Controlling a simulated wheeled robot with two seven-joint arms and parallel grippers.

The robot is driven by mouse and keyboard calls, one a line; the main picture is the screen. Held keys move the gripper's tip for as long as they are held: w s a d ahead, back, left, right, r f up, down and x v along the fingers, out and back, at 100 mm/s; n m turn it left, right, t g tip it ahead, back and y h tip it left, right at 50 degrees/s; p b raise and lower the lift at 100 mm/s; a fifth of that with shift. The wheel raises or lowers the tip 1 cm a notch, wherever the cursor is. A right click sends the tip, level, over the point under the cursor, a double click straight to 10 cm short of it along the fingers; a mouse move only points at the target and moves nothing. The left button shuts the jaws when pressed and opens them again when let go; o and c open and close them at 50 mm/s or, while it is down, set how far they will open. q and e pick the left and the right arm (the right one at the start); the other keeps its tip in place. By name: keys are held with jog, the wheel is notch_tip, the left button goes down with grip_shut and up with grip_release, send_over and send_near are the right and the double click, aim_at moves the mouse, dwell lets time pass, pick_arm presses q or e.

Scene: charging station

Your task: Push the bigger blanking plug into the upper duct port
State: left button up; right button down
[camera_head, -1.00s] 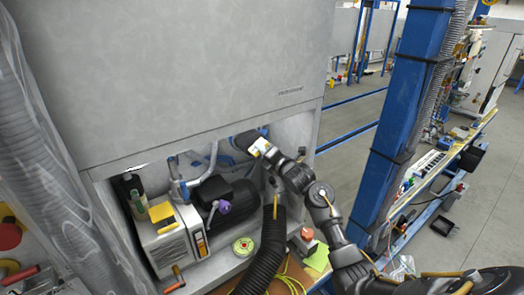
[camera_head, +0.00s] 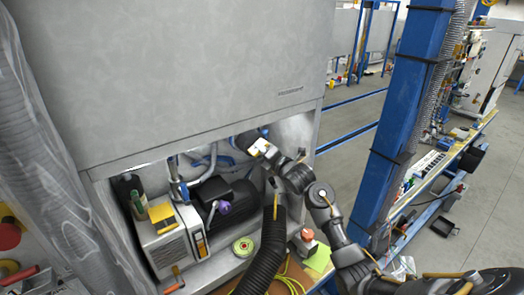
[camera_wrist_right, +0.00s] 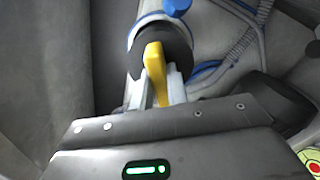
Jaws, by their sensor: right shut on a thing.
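The blanking plug in the wrist view is a dark round body (camera_wrist_right: 178,50) with a yellow grip tab (camera_wrist_right: 155,72). My right gripper (camera_wrist_right: 156,92) is shut on the yellow tab. The plug's far side is at a pale ring with a blue edge (camera_wrist_right: 134,35), which looks like a duct port. How deep the plug sits in it cannot be told. In the head view my right gripper (camera_head: 259,147) reaches inside the open cabinet bay, beside a dark round thing (camera_head: 246,139) that looks like the plug. My left gripper is not in view.
The cabinet's large grey panel (camera_head: 180,70) hangs above the bay. A motor unit (camera_head: 225,193) and a white box (camera_head: 168,245) stand left of my arm. A black corrugated hose (camera_head: 268,250) rises below it. A blue post (camera_head: 400,120) stands to the right.

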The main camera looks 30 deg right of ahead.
jog(key=shift+w+a+b, duration=0.2)
jog(key=shift+w+b, duration=1.05)
jog(key=shift+w, duration=0.4)
jog(key=shift+w+a+b, duration=0.25)
jog(key=shift+w+b, duration=0.95)
jog(key=shift+w, duration=0.45)
jog(key=shift+w+a+b, duration=0.2)
jog(key=shift+w+b, duration=1.05)
jog(key=shift+w, duration=0.4)
jog(key=c, duration=1.3)
grip_release()
jog(key=shift+s, duration=0.1)
jog(key=s, duration=0.3)
jog(key=s+d+b, duration=0.1)
jog(key=s, duration=0.2)
jog(key=s+b, duration=0.1)
jog(key=s, duration=0.2)
jog(key=shift+s+d+f, duration=0.1)
jog(key=shift+s+d, duration=0.1)
jog(key=shift+s, duration=0.65)
